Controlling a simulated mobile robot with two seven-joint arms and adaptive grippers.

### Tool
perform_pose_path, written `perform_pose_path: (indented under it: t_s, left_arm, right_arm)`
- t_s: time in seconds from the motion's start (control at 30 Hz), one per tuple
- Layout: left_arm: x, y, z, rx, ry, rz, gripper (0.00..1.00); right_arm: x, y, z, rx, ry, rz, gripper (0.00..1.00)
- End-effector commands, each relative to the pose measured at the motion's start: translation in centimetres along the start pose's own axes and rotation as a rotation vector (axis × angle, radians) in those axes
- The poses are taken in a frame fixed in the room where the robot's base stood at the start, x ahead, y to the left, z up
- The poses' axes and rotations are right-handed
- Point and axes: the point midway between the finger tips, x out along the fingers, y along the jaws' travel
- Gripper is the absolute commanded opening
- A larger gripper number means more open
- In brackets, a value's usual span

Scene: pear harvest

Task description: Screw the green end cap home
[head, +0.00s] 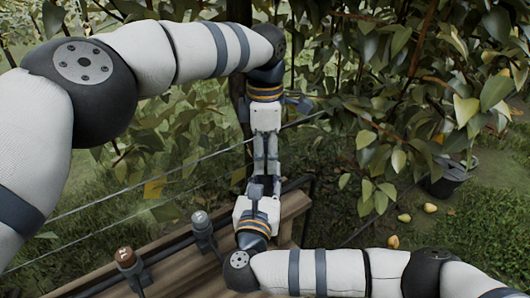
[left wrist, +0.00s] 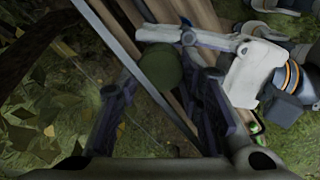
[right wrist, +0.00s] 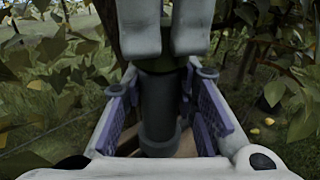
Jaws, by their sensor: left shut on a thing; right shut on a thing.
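The green end cap (left wrist: 160,66) shows as a round dull-green top between the fingers of my left gripper (left wrist: 158,88). My left gripper (head: 265,172) points down in the head view and is shut on the cap. My right gripper (right wrist: 160,108) comes from below and is shut on a dark grey cylinder (right wrist: 158,115), which stands upright between its fingers. The two grippers meet tip to tip, in line, in the head view. The left fingers cover the cylinder's top in the right wrist view, so the seating of the cap is hidden.
A wooden bench (head: 172,267) lies below, with a grey-topped fitting (head: 200,218) and a brown-topped fitting (head: 124,256) on its left. Leafy branches crowd the right and back. Thin wires cross behind. A dark bucket (head: 443,180) and several pears (head: 393,242) are on the ground at right.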

Motion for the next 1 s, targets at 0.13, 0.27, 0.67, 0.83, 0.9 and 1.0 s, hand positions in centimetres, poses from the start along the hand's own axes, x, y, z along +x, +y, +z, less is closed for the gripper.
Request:
perform_pose_path:
  t_s: [0.13, 0.27, 0.67, 0.83, 0.9, 1.0]
  left_arm:
    - [0.7, -0.1, 0.0, 0.001, 0.001, -0.003, 0.13]
    - [0.8, -0.1, 0.0, 0.002, 0.002, -0.004, 0.09]
    - [0.9, -0.2, 0.1, 0.004, 0.009, -0.005, 0.09]
    - [0.1, -0.3, 0.3, 0.006, 0.043, 0.015, 0.09]
    - [0.0, -0.3, 0.3, 0.005, 0.048, 0.020, 0.09]
    - [-0.1, -0.2, 0.3, 0.004, 0.047, 0.021, 0.09]
  right_arm:
    - [-0.1, 0.0, -0.1, -0.001, 0.001, 0.000, 0.00]
    - [-0.1, 0.0, -0.1, -0.001, 0.000, 0.000, 0.00]
    - [-0.1, 0.1, -0.1, 0.000, -0.002, 0.001, 0.00]
    - [-0.1, 0.1, -0.1, 0.000, -0.002, 0.001, 0.00]
    - [-0.1, 0.1, -0.1, 0.000, -0.001, 0.001, 0.00]
    - [-0.1, 0.1, -0.1, 0.000, -0.001, 0.001, 0.00]
